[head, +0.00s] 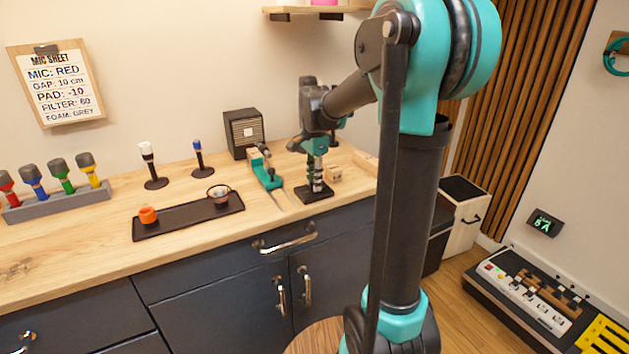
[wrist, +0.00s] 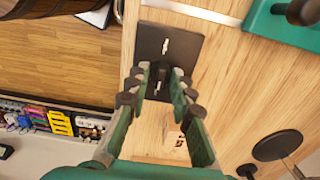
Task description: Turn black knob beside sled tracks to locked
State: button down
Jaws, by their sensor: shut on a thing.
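The black knob (wrist: 158,70) stands on a dark square plate (wrist: 183,48) with small light marks, too small to read. In the head view the plate (head: 313,194) lies near the counter's front edge, right of the metal sled tracks (head: 277,198) and the teal device (head: 265,174). In the wrist view part of a track (wrist: 200,10) and the teal device (wrist: 285,25) show at the top. My gripper (wrist: 157,79) is over the plate with its fingers shut on the knob from both sides. In the head view my gripper (head: 315,178) points down and hides the knob.
A small wooden block (head: 333,174) is close to the right of my gripper. A dark speaker-like box (head: 243,132) stands behind. A black tray (head: 188,215) with an orange cup lies left. Drawer handles (head: 288,242) stick out in front below.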

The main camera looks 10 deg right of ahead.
jog(key=c, duration=1.3)
grip_release()
notch_tip(320, 180, up, 12)
